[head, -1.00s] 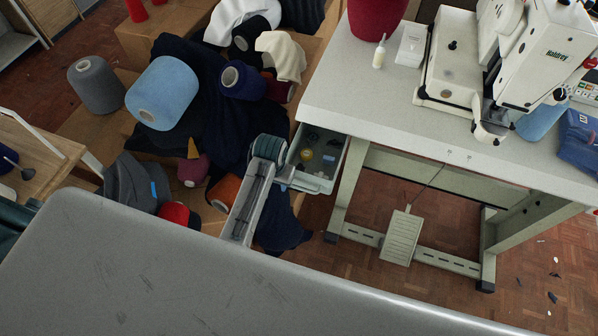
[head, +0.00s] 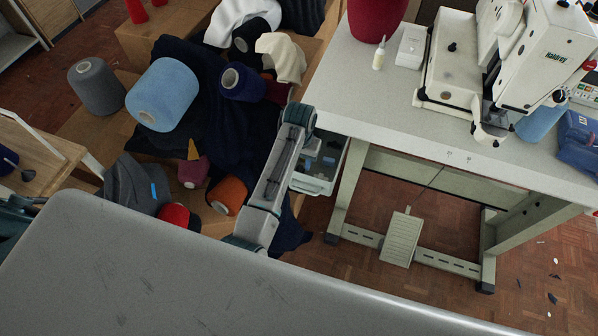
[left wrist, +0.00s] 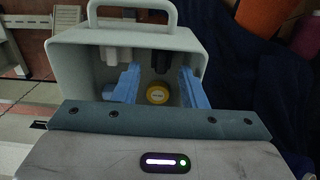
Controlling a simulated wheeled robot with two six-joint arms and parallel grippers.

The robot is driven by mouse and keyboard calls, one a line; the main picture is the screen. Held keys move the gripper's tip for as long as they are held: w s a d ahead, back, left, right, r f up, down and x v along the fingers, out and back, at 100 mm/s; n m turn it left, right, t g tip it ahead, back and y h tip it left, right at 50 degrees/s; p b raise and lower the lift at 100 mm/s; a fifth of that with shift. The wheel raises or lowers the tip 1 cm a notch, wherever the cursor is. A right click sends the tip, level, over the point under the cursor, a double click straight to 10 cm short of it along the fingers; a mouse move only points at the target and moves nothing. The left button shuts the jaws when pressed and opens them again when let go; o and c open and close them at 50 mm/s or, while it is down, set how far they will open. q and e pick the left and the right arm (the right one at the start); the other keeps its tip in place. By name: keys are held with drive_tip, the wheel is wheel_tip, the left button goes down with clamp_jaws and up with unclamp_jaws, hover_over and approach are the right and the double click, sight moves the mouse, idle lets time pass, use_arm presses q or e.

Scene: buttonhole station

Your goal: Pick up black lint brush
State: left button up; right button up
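My left gripper (head: 320,154) is at the pale grey bin (head: 318,186) under the left end of the sewing table. In the left wrist view its two blue fingers (left wrist: 158,70) are apart, over the open mouth of the bin (left wrist: 78,75). A dark, narrow object (left wrist: 160,62) shows inside the bin between the fingertips. It may be the black lint brush, but its shape is too dim to be sure. The fingers do not visibly close on it. My left arm hides part of the bin in the head view. My right gripper is not in view.
A yellow round item (left wrist: 157,94) and a white item (left wrist: 118,54) also lie in the bin. The sewing table (head: 375,115) overhangs beside the gripper. Yarn cones, such as the orange one (head: 228,195), and dark cloth (head: 235,130) crowd the left.

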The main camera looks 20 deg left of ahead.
sight(299, 170)
use_arm(q)
drive_tip(key=shift+w+a+f+p, duration=0.1)
drive_tip(key=shift+f+p, duration=0.2)
drive_tip(key=shift+f, duration=1.25)
drive_tip(key=shift+a+f+p, duration=0.1)
drive_tip(key=shift+f+p, duration=0.15)
drive_tip(key=shift+f, duration=1.25)
drive_tip(key=c, duration=0.8)
wheel_tip(299, 170, up, 10)
drive_tip(key=shift+d+r+b, duration=0.1)
drive_tip(key=shift+b, duration=0.45)
drive_tip(key=shift+o, duration=0.7)
